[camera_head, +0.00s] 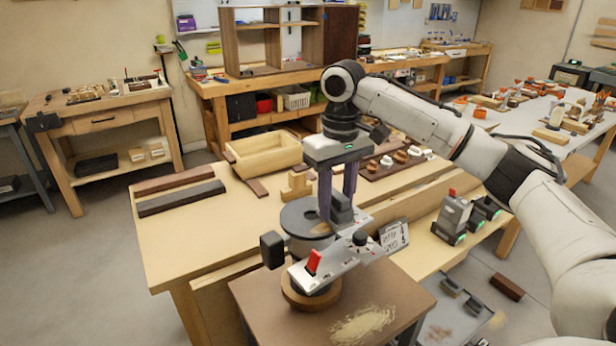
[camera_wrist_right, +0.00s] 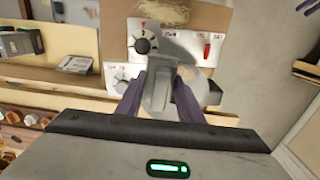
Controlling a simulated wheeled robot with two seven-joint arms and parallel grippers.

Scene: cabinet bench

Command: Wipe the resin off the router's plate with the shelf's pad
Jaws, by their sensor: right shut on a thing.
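The router (camera_head: 335,262) stands at the front of the bench, with a pale control panel, a red switch and a dark round plate (camera_head: 297,216). My right gripper (camera_head: 338,212) points down over the plate's right part. Its two dark purple fingers are shut on a grey block, which I take for the pad (camera_head: 342,203). In the right wrist view the pad (camera_wrist_right: 158,92) sits between both fingers, and the router's panel (camera_wrist_right: 144,45) shows beyond it. The pad is at or just above the plate; contact is unclear. I cannot make out resin on the plate. My left gripper is out of view.
A wooden box (camera_head: 264,155), wood strips (camera_head: 181,198) and a brown board (camera_head: 385,165) with small parts lie behind on the bench. A small sign (camera_head: 394,236) and battery-like units (camera_head: 455,215) stand to the right. Sawdust (camera_head: 363,325) lies on the brown surface in front.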

